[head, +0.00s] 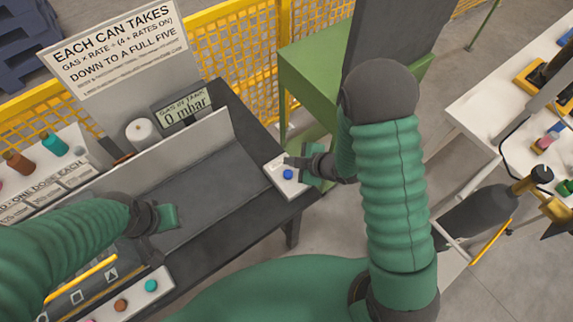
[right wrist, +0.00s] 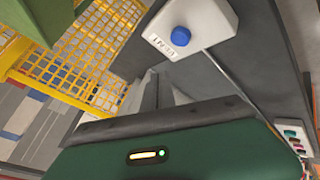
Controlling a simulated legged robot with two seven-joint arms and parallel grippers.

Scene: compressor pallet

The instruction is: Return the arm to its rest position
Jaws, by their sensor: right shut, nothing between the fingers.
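My right arm (head: 392,190), with a ribbed green sleeve, reaches from the lower right toward the table. My right gripper (head: 290,162) is shut and empty, over or beside a white box with a blue button (head: 288,174). The button also shows in the right wrist view (right wrist: 182,36), above the gripper fingers (right wrist: 160,95); I cannot tell whether they touch the box. My left arm (head: 60,235) comes in from the left. My left gripper (head: 170,216) is over the grey tray, and its finger gap is not clear.
The dark table (head: 215,245) carries a sign (head: 115,42), a display reading 0 mbar (head: 183,112), a white roll (head: 141,131) and a box with coloured buttons (head: 125,303). A green cabinet (head: 312,75) and yellow mesh fence (head: 225,50) stand behind. A white table (head: 480,105) is at right.

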